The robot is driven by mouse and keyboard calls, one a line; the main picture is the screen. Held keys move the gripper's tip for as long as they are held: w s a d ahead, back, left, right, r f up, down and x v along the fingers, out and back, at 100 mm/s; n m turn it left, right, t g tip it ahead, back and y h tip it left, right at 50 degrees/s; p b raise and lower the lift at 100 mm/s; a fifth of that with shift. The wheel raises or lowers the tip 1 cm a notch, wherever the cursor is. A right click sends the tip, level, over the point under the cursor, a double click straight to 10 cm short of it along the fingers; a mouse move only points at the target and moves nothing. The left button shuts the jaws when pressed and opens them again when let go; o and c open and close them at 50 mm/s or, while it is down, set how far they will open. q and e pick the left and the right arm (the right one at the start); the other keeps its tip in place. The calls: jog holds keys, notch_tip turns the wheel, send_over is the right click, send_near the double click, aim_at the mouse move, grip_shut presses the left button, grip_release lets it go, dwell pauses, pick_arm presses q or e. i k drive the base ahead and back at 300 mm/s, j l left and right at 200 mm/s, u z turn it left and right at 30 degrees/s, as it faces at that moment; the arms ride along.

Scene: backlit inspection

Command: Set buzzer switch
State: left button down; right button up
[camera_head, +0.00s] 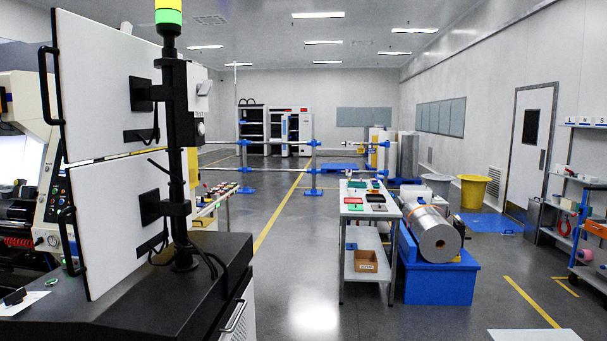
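I cannot pick out a buzzer switch for certain. A machine control panel (55,190) with small knobs and buttons shows at the left, partly hidden by the white panels; its controls are too small to read. A low console (213,200) with several coloured buttons, some of them red, stands behind the dark cabinet. A signal tower light (168,14), yellow-green and green, tops the black post and is cut off by the upper edge. Neither of my grippers shows.
A black cabinet (165,305) with white display backs (105,80) fills the near left. A white table (365,208) with trays and a blue stand (440,280) bearing a metal roll (430,232) stand right of centre. Grey floor (305,275) between cabinet and table is clear.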

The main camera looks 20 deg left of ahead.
aim_at(203, 90)
jog(key=u, duration=1.2)
